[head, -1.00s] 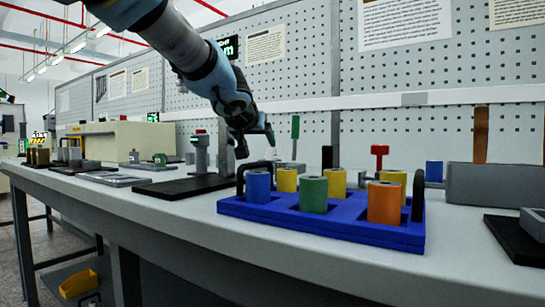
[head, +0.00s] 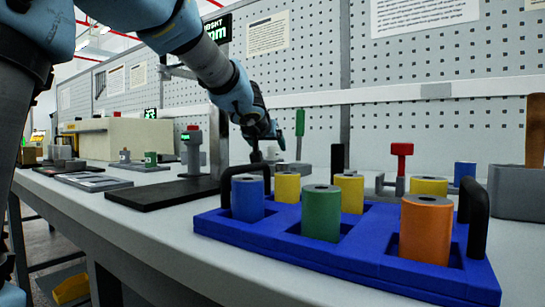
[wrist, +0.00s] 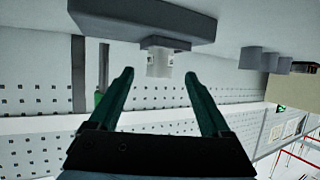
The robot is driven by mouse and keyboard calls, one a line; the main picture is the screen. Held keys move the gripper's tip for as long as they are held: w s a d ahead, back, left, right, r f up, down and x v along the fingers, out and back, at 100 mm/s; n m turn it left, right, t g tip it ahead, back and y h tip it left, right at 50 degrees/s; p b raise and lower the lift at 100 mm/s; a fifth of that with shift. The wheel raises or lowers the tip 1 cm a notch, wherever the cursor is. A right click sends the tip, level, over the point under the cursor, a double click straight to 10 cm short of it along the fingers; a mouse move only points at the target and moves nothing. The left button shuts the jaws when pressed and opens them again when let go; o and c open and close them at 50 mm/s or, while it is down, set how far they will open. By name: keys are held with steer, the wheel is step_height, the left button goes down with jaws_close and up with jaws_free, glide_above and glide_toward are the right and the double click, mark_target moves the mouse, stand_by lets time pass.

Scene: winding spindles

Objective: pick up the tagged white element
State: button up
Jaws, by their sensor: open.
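The white element (wrist: 159,63) shows in the wrist view as a small pale cylinder. It meets a small grey holder on a dark grey block (wrist: 140,18); the view is turned over, so it points downward in the picture. I cannot make out a tag on it. My gripper (wrist: 159,76) is open, its two teal fingers apart and the element in line with the gap between their tips. I cannot tell how far off it is. In the head view, my gripper (head: 262,140) is low over the bench behind the blue tray, and its fingertips are hard to make out.
The blue tray (head: 340,255) with black handles holds blue, green, orange and yellow spools in front of my gripper. A black plate with a grey post (head: 193,150) stands left. A green-handled tool (head: 299,123) and a red-topped one (head: 401,150) stand behind.

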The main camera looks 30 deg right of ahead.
mark_target(271, 147)
steer(key=shift+p+x, duration=0.4)
steer(key=shift+x, duration=2.35)
steer(key=shift+w+r, duration=0.1)
steer(key=shift+r, duration=0.15)
jaws_close()
